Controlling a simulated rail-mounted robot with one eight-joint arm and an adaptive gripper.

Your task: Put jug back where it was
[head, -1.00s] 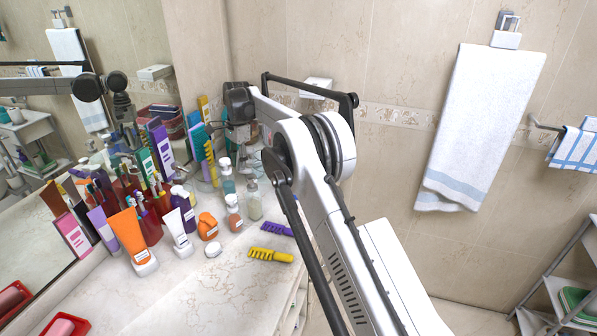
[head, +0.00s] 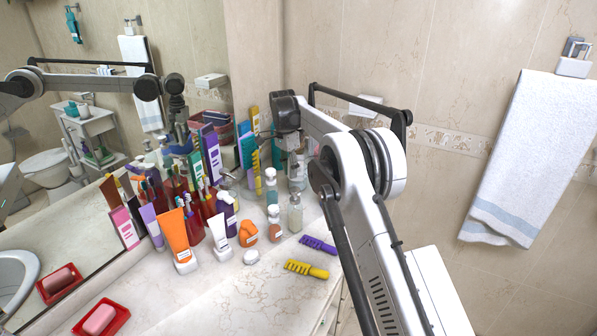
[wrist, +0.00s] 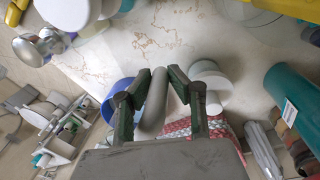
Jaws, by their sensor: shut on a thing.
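My gripper (wrist: 159,76) is shut on an upright grey bar in the wrist view, which looks like the handle of the jug. A blue rounded body, probably the jug (wrist: 116,92), shows just left of the fingers and is partly hidden by them. In the head view my gripper (head: 296,145) is at the back corner of the vanity, behind the bottles. I cannot make out the jug directly there; a blue shape shows below the gripper's reflection in the mirror. I cannot tell whether the jug touches the counter.
A clear bottle (head: 295,214) and a teal-tinted bottle (head: 270,186) stand in front of my gripper. Tall boxes and combs crowd its left. A purple comb (head: 318,244) and yellow comb (head: 306,269) lie near the counter edge.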

